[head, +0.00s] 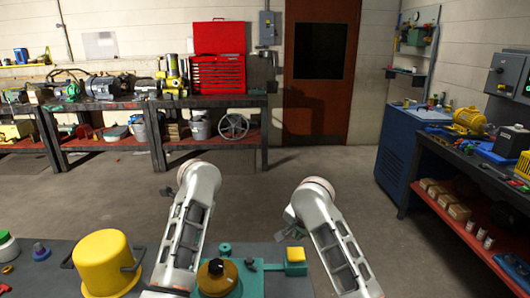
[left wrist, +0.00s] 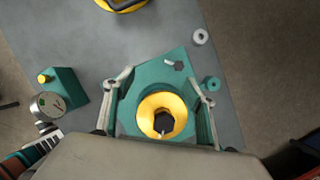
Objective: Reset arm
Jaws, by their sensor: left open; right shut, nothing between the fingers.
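My left arm (head: 187,225) reaches out over the grey bench (head: 285,287); its fingers are hard to make out in the head view. In the left wrist view my left gripper (left wrist: 161,75) is open, its fingers apart on both sides of a teal fixture. The fixture (left wrist: 150,85) carries a yellow ring-shaped part (left wrist: 150,107) with a dark knob in the middle. I cannot tell whether the fingers touch it. My right arm (head: 335,235) is raised at the right. Its gripper (head: 289,215) is shut and empty, partly hidden beside the wrist.
A yellow bucket (head: 105,262) stands left on the bench. A teal block with a yellow top (head: 296,255) sits at the right. A round gauge (left wrist: 47,106) shows in the left wrist view. Floor (head: 250,195) beyond the bench is clear; a dark workbench (head: 462,165) stands right.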

